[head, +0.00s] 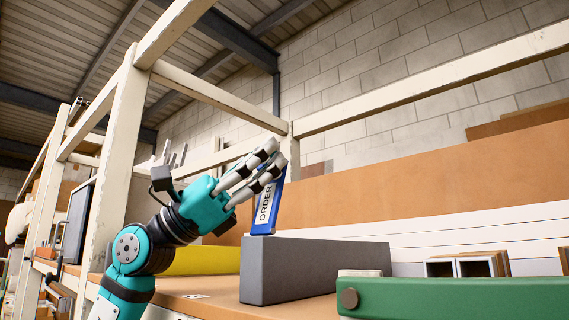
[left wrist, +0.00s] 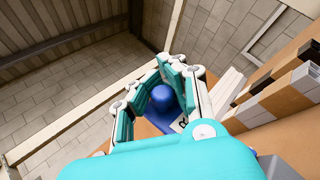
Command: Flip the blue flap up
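The blue flap (head: 267,208) has a white label reading "ORDER". It stands on the grey block, tilted slightly to the right at its top. My left gripper (head: 268,163) is at the flap's upper left, its fingers apart and covering part of the flap's upper edge. In the left wrist view, a rounded blue part (left wrist: 161,94) and part of the flap show between the fingers of my left gripper (left wrist: 172,68). I cannot tell whether the fingers touch it. My right gripper is not in view.
The grey block (head: 315,268) stands on the brown bench (head: 205,290). A yellow block (head: 205,261) lies behind my left arm. A green object (head: 455,299) fills the front right, with short square tubes (head: 470,266) behind it. White frame posts (head: 122,150) rise at left.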

